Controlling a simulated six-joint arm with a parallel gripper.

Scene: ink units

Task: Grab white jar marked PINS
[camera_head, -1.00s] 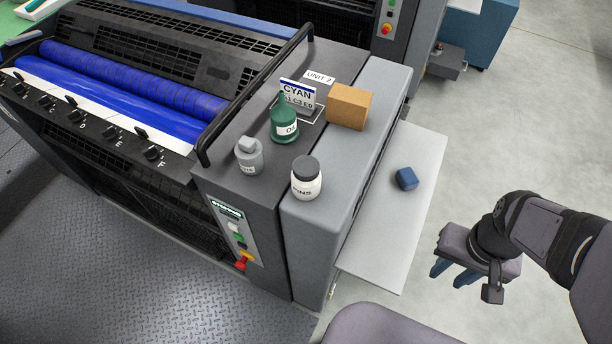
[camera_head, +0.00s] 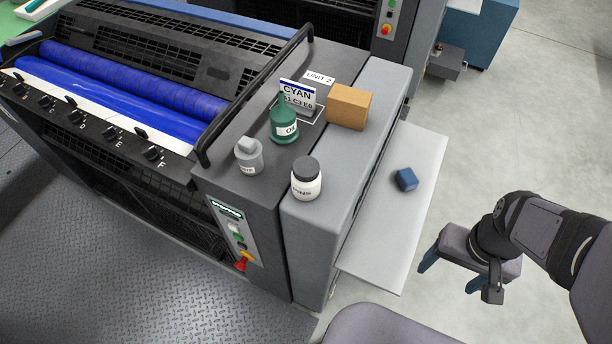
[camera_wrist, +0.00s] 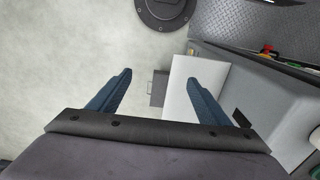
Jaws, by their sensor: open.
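The white jar marked PINS (camera_head: 306,184) has a dark lid and stands upright on the light grey end cover of the printing unit. My gripper (camera_head: 446,277) hangs at the right of the head view, beyond the white side shelf and well apart from the jar. Its blue fingers are spread with nothing between them. In the wrist view my gripper (camera_wrist: 162,85) also shows open, over floor and part of the shelf.
Near the jar stand a grey bottle (camera_head: 249,157), a green oil bottle (camera_head: 284,124), a CYAN card (camera_head: 298,94) and a cardboard box (camera_head: 348,107). A black rail (camera_head: 255,85) rises behind the bottles.

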